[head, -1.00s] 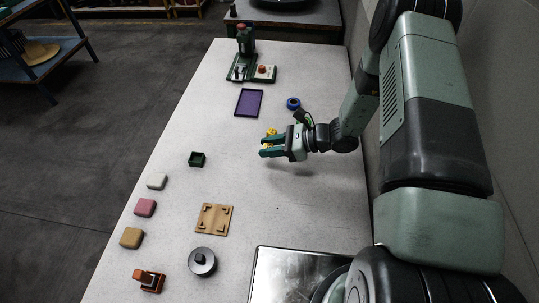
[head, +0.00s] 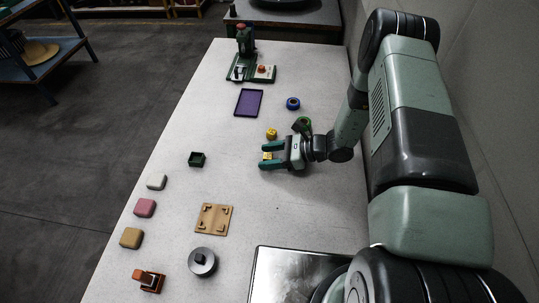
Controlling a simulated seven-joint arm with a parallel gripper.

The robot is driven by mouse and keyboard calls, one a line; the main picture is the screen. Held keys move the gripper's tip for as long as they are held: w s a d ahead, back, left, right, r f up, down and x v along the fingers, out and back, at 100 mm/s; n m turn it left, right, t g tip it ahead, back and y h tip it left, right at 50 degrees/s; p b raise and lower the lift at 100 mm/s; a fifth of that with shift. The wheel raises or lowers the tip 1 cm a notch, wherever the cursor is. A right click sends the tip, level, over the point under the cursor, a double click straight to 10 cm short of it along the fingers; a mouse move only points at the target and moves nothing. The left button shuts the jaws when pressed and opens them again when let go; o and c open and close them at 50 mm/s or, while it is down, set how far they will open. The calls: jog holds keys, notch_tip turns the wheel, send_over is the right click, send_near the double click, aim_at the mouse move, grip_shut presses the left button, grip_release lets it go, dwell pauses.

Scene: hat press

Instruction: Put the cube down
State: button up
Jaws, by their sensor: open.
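My gripper (head: 264,156) is open above the middle of the white table, its fingers pointing left. A small yellow block, which looks like the cube (head: 267,155), sits between the two fingers, partly hidden by them. I cannot tell whether it touches a finger or rests on the table. A second small yellow piece (head: 271,133), rounder in look, stands on the table just beyond the gripper.
A purple tray (head: 249,102) and a blue ring (head: 293,103) lie beyond the gripper. A green press (head: 246,58) stands at the far end.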

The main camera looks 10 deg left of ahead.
jog(key=shift+r, duration=0.1)
jog(key=v, duration=0.3)
jog(key=shift+d+r, duration=0.2)
jog(key=shift+r, duration=0.1)
notch_tip(320, 180, up, 6)
notch_tip(320, 180, up, 24)
jog(key=n+g+h, duration=0.1)
jog(key=n+h, duration=0.6)
jog(key=n, duration=0.4)
send_over(266, 155)
jog(key=s+d, duration=0.8)
jog(key=s+d+r+n+t+h, duration=0.6)
jog(key=s+d+r, duration=0.4)
jog(key=s+r, duration=0.2)
jog(key=s+n, duration=0.1)
jog(key=s, duration=0.1)
jog(key=shift+s+d+r+t+h, duration=0.3)
jog(key=shift+d+r, duration=0.05)
